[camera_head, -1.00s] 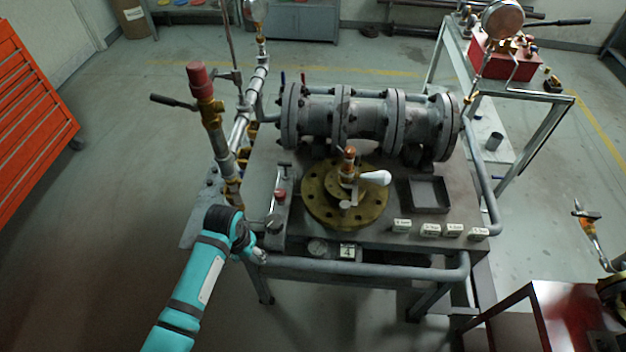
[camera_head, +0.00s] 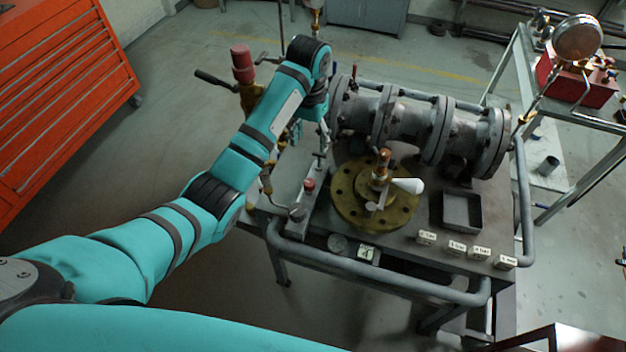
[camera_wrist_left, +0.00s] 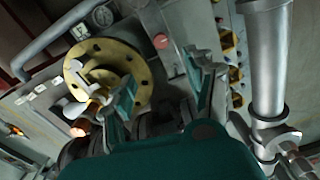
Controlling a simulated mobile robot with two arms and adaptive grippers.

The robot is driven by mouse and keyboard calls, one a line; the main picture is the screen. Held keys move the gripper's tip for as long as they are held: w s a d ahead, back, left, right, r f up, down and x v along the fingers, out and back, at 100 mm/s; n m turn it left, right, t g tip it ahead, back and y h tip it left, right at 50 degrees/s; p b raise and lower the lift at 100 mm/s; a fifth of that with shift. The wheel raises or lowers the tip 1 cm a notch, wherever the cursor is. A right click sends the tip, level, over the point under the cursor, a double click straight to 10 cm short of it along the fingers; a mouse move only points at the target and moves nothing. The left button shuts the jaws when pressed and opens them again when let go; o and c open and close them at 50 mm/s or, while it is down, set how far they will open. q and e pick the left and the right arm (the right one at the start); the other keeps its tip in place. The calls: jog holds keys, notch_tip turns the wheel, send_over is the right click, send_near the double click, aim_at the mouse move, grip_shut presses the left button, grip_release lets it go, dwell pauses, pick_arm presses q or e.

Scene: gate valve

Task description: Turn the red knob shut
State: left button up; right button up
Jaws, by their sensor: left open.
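A small red knob (camera_head: 309,184) stands on the narrow grey block at the left side of the workbench, left of the brass flange (camera_head: 345,207). It also shows in the left wrist view (camera_wrist_left: 161,41), beyond the fingers. My left gripper (camera_head: 296,132) is behind the knob in the head view, partly hidden by its own wrist, near the grey pipework. In the left wrist view its two fingers (camera_wrist_left: 162,72) are spread with nothing between them, and apart from the knob. My right gripper is out of view.
A vertical pipe with a larger red top (camera_head: 243,62) and a dark lever stands left of my wrist. The flanged grey pipe (camera_head: 410,122) lies along the back of the bench. A white-handled valve (camera_head: 407,186) sits on the flange, with a tray (camera_head: 462,211) right of it.

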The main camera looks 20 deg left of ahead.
aim_at(309, 182)
pick_arm(q)
jog(key=f, duration=0.8)
jog(key=f+p, duration=0.1)
jog(key=f, duration=0.7)
jog(key=shift+a+f, duration=0.2)
jog(key=shift+f, duration=0.35)
jog(key=shift+c, duration=0.2)
grip_shut()
